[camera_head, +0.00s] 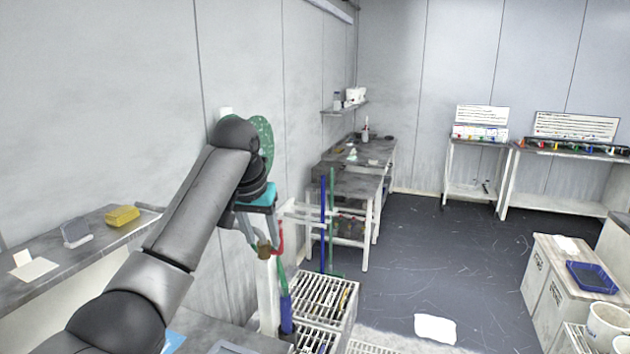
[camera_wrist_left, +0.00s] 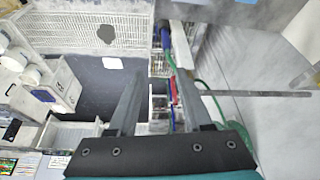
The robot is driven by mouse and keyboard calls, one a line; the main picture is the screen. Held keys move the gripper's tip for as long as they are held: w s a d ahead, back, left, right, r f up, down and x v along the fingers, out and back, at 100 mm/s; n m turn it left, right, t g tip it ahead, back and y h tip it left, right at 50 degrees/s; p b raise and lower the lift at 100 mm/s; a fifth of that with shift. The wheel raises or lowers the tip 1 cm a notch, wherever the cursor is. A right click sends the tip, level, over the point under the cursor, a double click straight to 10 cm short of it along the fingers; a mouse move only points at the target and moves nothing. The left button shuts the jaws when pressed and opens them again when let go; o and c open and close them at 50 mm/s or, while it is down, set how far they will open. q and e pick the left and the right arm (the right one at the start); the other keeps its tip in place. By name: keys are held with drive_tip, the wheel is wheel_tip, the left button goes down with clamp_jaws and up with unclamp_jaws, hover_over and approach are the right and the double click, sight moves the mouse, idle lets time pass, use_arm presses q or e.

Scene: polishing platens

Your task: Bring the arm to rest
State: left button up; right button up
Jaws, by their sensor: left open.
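My left arm reaches up from the bottom left in the head view, with its teal-backed left gripper (camera_head: 255,225) in front of the wall, near a white post with hoses. In the wrist view the two grey fingers of this gripper (camera_wrist_left: 157,80) stand apart with nothing held between them. The fingertips partly overlap the hoses in the head view, and I cannot tell whether they touch. My right gripper is not in view.
A ledge at left holds a yellow block (camera_head: 122,215) and a grey box (camera_head: 76,234). A green disc (camera_head: 264,136) is behind my wrist. Slatted white crates (camera_head: 312,288) stand below. A blue tray (camera_head: 592,278) is at right. Dark floor (camera_head: 440,250) is mostly open, with a white sheet (camera_head: 435,328).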

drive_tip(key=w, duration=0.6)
use_arm(q)
drive_tip(key=s+f, duration=0.6)
drive_tip(key=f, duration=0.5)
drive_tip(key=s+f, duration=0.7)
drive_tip(key=f, duration=0.3)
drive_tip(key=s+a+f, duration=0.2)
drive_tip(key=s+a, duration=0.1)
drive_tip(key=s, duration=0.9)
drive_tip(key=s+a+f, duration=0.3)
drive_tip(key=s, duration=0.9)
wheel_tip(320, 180, down, 30)
drive_tip(key=s+g+b, duration=0.2)
drive_tip(key=b, duration=0.6)
drive_tip(key=s+a+f+b, duration=0.1)
drive_tip(key=s+f+b, duration=0.3)
drive_tip(key=s+f, duration=0.3)
drive_tip(key=s+a+f+g+b, duration=0.1)
drive_tip(key=s+f+b, duration=0.3)
drive_tip(key=s+f, duration=0.4)
wheel_tip(320, 180, down, 7)
drive_tip(key=shift+s+a+r+y, duration=0.1)
drive_tip(key=shift+s+a+y, duration=0.1)
drive_tip(key=shift+a+y, duration=0.1)
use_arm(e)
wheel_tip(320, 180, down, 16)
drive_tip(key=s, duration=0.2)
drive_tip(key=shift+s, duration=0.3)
